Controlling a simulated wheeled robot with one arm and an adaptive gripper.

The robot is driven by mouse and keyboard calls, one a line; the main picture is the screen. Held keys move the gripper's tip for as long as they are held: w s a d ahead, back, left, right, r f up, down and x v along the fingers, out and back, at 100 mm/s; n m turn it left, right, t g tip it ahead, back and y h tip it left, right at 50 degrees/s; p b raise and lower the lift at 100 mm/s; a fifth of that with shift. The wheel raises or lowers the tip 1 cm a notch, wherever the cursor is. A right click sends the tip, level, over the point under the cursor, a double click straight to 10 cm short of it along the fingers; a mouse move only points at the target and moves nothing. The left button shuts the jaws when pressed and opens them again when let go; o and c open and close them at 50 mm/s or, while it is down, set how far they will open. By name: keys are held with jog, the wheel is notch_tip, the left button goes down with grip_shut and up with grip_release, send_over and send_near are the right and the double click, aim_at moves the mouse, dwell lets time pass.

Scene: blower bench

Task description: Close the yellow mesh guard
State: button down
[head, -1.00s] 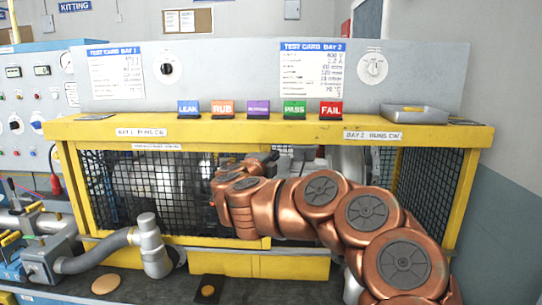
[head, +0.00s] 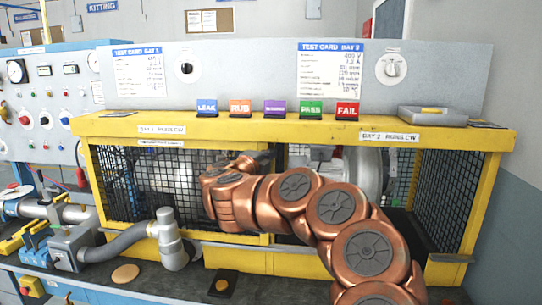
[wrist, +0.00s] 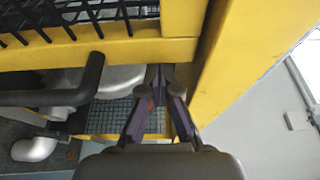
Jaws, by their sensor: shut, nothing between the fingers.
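The yellow mesh guard (head: 125,185) is a yellow-framed black mesh panel across the left bay of the yellow bench frame in the head view. The right bay shows no mesh across its front, and a grey round blower housing (head: 372,170) is visible inside. My copper arm hides much of the middle. In the wrist view, my gripper (wrist: 160,73) has its dark fingers together and empty, beneath a yellow rail with mesh (wrist: 60,25) above. A black bar handle (wrist: 50,97) is to the left of the fingers, apart from them. Whether the fingers touch the frame cannot be told.
A yellow post (wrist: 225,70) stands close to the right of my fingers. A grey elbow pipe (head: 170,240) and hose stand at the bench front left. Coloured cards and a grey tray (head: 432,116) are on the top ledge.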

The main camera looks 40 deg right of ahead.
jog(key=s+a+b, duration=0.3)
jog(key=s+a, duration=0.3)
jog(key=shift+s+a+b, duration=0.3)
jog(key=shift+s+b, duration=0.05)
jog(key=shift+s, duration=0.05)
jog(key=shift+r, duration=0.1)
